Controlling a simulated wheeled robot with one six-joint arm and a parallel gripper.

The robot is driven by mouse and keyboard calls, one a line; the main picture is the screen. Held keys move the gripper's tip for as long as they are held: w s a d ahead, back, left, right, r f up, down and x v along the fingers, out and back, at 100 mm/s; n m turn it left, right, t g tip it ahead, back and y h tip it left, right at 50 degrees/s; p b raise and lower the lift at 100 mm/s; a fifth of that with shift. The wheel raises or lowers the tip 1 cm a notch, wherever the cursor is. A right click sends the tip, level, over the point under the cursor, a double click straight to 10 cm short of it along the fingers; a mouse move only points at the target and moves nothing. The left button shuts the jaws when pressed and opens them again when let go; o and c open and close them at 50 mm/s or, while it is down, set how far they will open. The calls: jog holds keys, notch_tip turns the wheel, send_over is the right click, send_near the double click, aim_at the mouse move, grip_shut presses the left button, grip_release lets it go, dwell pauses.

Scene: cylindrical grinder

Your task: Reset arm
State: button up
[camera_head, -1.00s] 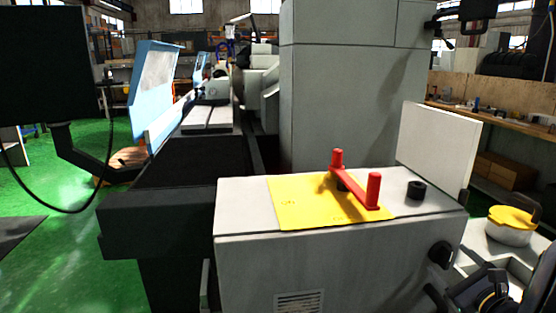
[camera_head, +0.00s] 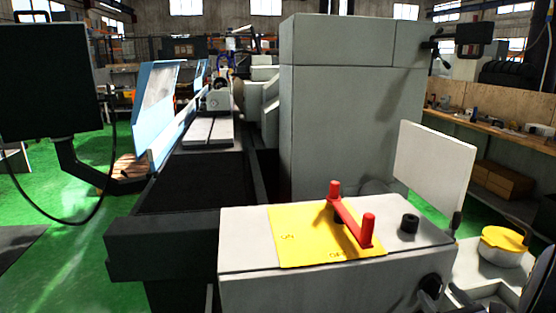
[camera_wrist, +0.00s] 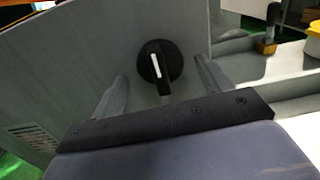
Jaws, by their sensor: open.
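My gripper (camera_wrist: 160,97) shows in the wrist view with its two grey fingers spread apart and nothing between them. Past the fingertips is a black rotary knob (camera_wrist: 160,62) with a white mark, on the grey side wall of the machine cabinet.
The grey cabinet (camera_head: 240,235) has a yellow plate (camera_head: 300,250), a red two-post handle (camera_head: 350,220) and a black knob (camera_head: 409,223) on top. A white panel (camera_head: 436,165) stands behind. A yellow-lidded pot (camera_head: 503,248) is at the right. Green floor (camera_head: 60,260) is open at left.

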jog(key=shift+r, duration=0.1)
jog(key=shift+s+m, duration=0.2)
jog(key=shift+m, duration=0.1)
jog(key=shift+s, duration=0.4)
